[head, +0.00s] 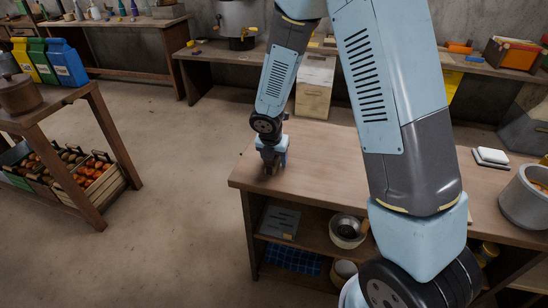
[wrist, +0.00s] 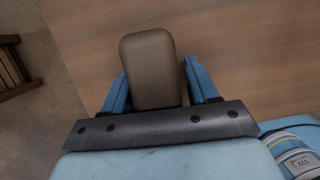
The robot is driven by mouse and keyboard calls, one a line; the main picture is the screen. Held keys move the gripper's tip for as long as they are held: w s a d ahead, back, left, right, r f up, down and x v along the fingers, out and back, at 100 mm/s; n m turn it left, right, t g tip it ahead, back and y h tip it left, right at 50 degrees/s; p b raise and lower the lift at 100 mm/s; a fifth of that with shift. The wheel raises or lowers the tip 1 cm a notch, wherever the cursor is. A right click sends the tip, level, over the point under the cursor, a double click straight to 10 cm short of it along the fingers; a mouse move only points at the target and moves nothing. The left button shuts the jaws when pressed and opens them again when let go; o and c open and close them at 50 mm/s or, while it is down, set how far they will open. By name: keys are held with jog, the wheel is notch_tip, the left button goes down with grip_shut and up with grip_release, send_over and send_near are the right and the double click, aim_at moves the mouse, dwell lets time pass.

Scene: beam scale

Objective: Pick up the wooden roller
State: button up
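My gripper (head: 272,168) points down at the near-left corner of the wooden workbench top (head: 330,150) in the head view, with its fingertips close to the surface. In the wrist view, a smooth tan-brown piece with rounded corners, apparently the wooden roller (wrist: 150,70), stands between the two blue fingers of my gripper (wrist: 158,85). The left finger lies close against it, and a narrow gap seems to show at the right finger. I cannot tell whether both fingers touch it. Its lower part is hidden behind the palm. In the head view I cannot make it out.
A white block (head: 491,156) and a grey pot (head: 526,197) are at the right of the bench. Its lower shelf holds a bowl (head: 346,231). A side table (head: 45,105) with cartons stands left, across open floor. The bench middle looks clear.

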jog(key=c, duration=1)
jog(key=shift+r, duration=0.1)
jog(key=shift+r, duration=0.2)
notch_tip(320, 180, up, 3)
jog(key=shift+r, duration=0.15)
jog(key=s+r, duration=0.1)
jog(key=r, duration=0.1)
jog(key=s+r, duration=0.1)
jog(key=s, duration=0.1)
jog(key=s+r, duration=0.2)
jog(key=shift+a+r, duration=0.25)
jog(key=shift+r, duration=0.1)
jog(key=s+r, duration=0.4)
jog(key=s, duration=0.5)
jog(key=shift+a, duration=0.45)
